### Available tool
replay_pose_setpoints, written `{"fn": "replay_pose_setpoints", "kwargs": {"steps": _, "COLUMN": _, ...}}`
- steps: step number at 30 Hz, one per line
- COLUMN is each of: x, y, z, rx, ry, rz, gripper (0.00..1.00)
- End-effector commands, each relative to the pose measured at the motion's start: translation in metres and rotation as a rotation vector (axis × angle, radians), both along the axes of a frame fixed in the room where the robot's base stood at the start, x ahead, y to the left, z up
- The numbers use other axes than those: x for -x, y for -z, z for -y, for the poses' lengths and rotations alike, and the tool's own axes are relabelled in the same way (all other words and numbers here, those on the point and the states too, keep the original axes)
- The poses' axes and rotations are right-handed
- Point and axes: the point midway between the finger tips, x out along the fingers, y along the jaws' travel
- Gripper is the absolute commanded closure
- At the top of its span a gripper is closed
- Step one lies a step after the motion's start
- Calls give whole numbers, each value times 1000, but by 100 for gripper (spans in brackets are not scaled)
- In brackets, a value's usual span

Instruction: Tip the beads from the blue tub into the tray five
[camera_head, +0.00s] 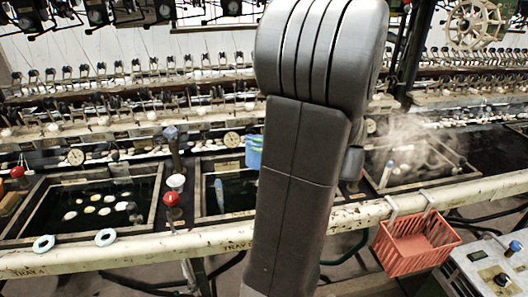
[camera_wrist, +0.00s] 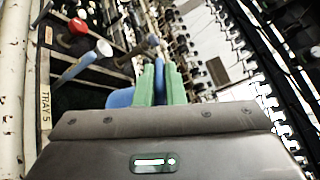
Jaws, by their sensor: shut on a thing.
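The blue tub (camera_head: 254,152) shows beside my arm, above the back edge of the middle basin, and its tilt is unclear. In the wrist view my gripper (camera_wrist: 160,72) has its green fingers shut on the tub (camera_wrist: 119,98), with blue showing between them. My arm hides the gripper in the head view. No beads can be made out. Tray five (camera_head: 200,196) is the dark-water middle basin, partly hidden by my arm. Its "TRAY 5" label (camera_wrist: 45,110) shows in the wrist view.
A blue-grey rod (camera_head: 219,196) leans in the middle basin. The left basin (camera_head: 88,181) holds pale cocoons. A steaming basin lies right. A red basket (camera_head: 416,242) hangs on the front rail (camera_head: 130,253).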

Motion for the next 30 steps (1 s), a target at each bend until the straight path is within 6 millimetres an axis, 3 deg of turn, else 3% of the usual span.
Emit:
{"fn": "replay_pose_setpoints", "kwargs": {"steps": 1, "x": 2, "y": 9, "z": -1, "rx": 8, "ry": 0, "rz": 27, "gripper": 100}}
{"fn": "replay_pose_setpoints", "kwargs": {"steps": 12, "x": 13, "y": 27, "z": -4, "rx": 69, "ry": 0, "rz": 213, "gripper": 100}}
{"fn": "replay_pose_setpoints", "kwargs": {"steps": 30, "x": 29, "y": 47, "z": -9, "rx": 151, "ry": 0, "rz": 469, "gripper": 100}}
